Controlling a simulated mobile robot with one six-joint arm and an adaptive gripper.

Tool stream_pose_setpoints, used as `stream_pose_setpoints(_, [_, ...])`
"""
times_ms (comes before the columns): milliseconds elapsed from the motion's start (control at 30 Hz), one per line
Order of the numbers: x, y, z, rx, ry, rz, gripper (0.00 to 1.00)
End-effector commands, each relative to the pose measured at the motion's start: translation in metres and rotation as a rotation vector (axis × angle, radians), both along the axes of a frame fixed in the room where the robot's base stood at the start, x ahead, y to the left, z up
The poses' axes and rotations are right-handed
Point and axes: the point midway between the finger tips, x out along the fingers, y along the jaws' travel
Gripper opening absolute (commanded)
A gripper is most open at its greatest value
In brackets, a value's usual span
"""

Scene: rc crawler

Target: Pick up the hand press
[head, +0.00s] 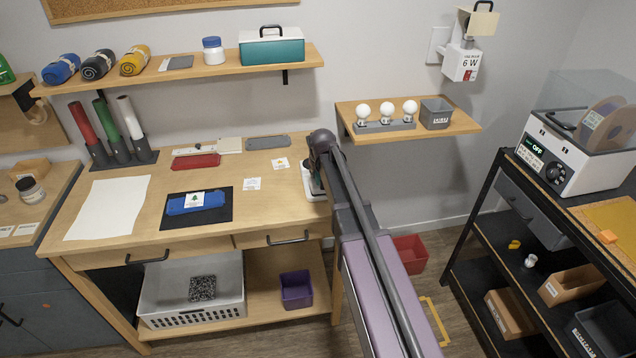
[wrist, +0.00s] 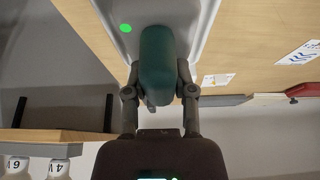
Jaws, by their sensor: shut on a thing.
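The hand press, a rounded teal body (wrist: 160,60), sits between the fingers of my gripper (wrist: 158,90) in the wrist view. The gripper is shut on it, one finger on each side. Beyond the press is a pale grey-white base (wrist: 197,25) with a round green spot. In the head view, the base (head: 309,194) stands at the right end of the wooden workbench (head: 262,221). There my arm hides most of the press and gripper. I cannot tell whether the press still touches the base.
A blue bundle with a tree label (head: 196,201) lies on a black mat (head: 224,217) to the left. A wall shelf (head: 462,122) with bulbs and a grey bin (head: 435,114) is to the right of my arm. The bench middle is mostly clear.

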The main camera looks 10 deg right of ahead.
Motion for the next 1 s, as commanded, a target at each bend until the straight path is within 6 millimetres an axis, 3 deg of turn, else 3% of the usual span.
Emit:
stream_pose_setpoints(467, [0.000,0.000,0.006,0.000,0.000,0.000,0.00])
stream_pose_setpoints(900, [0.000,0.001,0.041,0.000,0.000,0.001,0.00])
stream_pose_setpoints(1000, [-0.027,-0.006,0.038,0.000,0.000,0.000,0.00])
